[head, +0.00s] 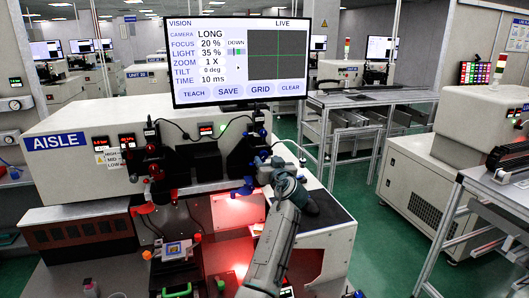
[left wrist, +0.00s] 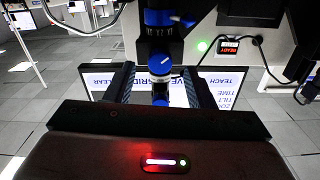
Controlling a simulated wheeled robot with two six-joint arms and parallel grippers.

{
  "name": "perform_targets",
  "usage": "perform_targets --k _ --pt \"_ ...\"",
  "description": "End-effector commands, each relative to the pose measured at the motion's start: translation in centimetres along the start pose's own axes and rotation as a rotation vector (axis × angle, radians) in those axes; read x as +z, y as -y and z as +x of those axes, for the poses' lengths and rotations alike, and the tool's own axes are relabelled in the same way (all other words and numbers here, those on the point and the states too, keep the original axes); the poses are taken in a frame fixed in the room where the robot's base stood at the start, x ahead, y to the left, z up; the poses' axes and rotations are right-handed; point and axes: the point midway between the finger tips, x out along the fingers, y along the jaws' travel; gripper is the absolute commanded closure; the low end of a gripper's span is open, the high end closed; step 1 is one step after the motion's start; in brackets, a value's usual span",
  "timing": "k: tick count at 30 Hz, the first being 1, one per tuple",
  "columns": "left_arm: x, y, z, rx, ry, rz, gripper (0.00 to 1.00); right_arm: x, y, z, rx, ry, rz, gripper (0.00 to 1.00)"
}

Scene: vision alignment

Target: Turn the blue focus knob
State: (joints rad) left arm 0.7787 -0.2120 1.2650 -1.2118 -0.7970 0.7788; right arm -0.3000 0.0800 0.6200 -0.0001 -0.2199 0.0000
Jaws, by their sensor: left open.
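The blue focus knob (left wrist: 161,66), with a pale marked face, sits in the middle of the left wrist view, below another blue part (left wrist: 158,18) on the same dark column. My left gripper (left wrist: 160,88) is open, with one dark finger on each side of the knob and gaps visible between. In the head view my left gripper (head: 262,162) is at the dark camera assembly on the right of the machine; blue parts (head: 242,188) show beside it. Contact there cannot be told. The monitor (head: 240,62) reads CAMERA LONG, FOCUS 20 %. My right gripper is not in view.
The white AISLE machine (head: 85,135) stands behind. A second assembly with red knobs (head: 155,170) is to the left. Green floor (head: 390,250) is clear at right.

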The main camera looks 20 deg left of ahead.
Motion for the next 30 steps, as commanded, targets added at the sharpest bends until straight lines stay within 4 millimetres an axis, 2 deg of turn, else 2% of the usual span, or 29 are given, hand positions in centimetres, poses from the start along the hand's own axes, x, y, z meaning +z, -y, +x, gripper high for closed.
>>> perform_targets --k 3,9,20,27,30 --pt "-0.2 0.1 1.9 -0.001 0.001 0.003 0.51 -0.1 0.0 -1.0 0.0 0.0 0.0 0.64" --pt "0.0 0.0 3.6 0.0 0.001 0.0 0.51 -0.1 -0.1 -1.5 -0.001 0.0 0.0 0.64" --pt "0.1 0.0 3.9 0.0 0.002 0.0 0.51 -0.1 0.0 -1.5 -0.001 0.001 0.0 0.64" --pt "0.1 0.0 3.9 0.0 0.002 0.0 0.96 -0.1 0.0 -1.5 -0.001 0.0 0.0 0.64" --pt "0.1 0.0 3.9 0.0 0.002 0.001 0.96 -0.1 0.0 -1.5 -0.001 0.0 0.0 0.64"
